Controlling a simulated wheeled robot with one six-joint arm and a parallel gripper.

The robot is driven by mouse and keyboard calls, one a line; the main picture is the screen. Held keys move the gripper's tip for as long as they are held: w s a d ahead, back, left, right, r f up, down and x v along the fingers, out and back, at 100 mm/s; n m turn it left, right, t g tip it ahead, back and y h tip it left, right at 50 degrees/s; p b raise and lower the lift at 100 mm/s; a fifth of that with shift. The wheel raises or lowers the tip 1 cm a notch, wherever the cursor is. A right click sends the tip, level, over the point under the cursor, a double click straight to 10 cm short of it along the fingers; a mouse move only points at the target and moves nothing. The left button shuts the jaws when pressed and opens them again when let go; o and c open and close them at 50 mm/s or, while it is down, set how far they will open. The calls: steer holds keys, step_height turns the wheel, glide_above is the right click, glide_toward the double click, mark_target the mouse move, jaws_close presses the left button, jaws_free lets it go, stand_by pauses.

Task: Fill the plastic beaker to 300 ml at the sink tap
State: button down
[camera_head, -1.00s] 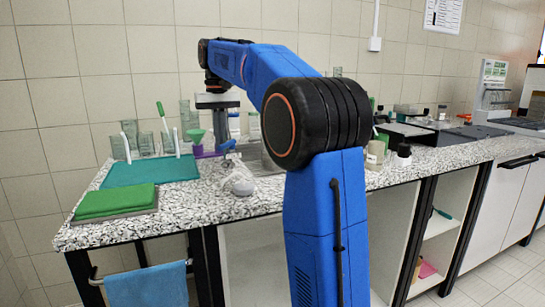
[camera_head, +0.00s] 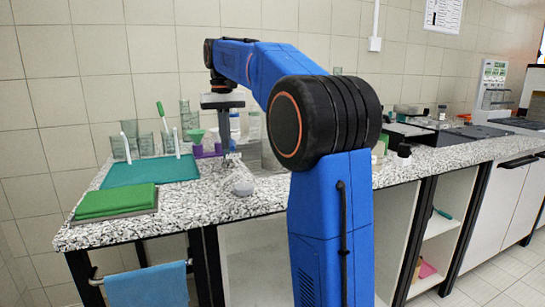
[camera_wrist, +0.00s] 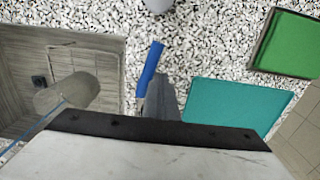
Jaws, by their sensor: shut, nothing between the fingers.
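In the wrist view, a translucent cylinder (camera_wrist: 68,95), which looks like the plastic beaker, lies across the view over the grey sink basin (camera_wrist: 95,50). I cannot make out its marks or any water level. A blue lever-like piece (camera_wrist: 151,64), apparently the tap handle, is right of the basin. My gripper (camera_wrist: 163,82) is shut and empty, with its grey fingers close beside this blue piece; contact is unclear. In the head view, my gripper (camera_head: 227,155) points down near the sink's left edge (camera_head: 268,158). The tap spout is not clearly visible.
Glassware (camera_head: 146,143) and a purple holder with a green funnel (camera_head: 197,137) stand behind. A small rounded grey object (camera_head: 244,188) sits near the front edge.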

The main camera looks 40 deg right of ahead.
steer(key=shift+s+d, duration=0.25)
steer(key=shift+d, duration=0.3)
steer(key=shift+r, duration=0.1)
step_height(320, 180, up, 3)
steer(key=shift+d+r, duration=0.1)
steer(key=shift+r, duration=0.05)
steer(key=shift+w+a+r, duration=0.1)
steer(key=shift+a+r, duration=0.15)
steer(key=shift+r, duration=0.65)
steer(key=shift+a+r, duration=0.2)
steer(key=shift+r, duration=0.65)
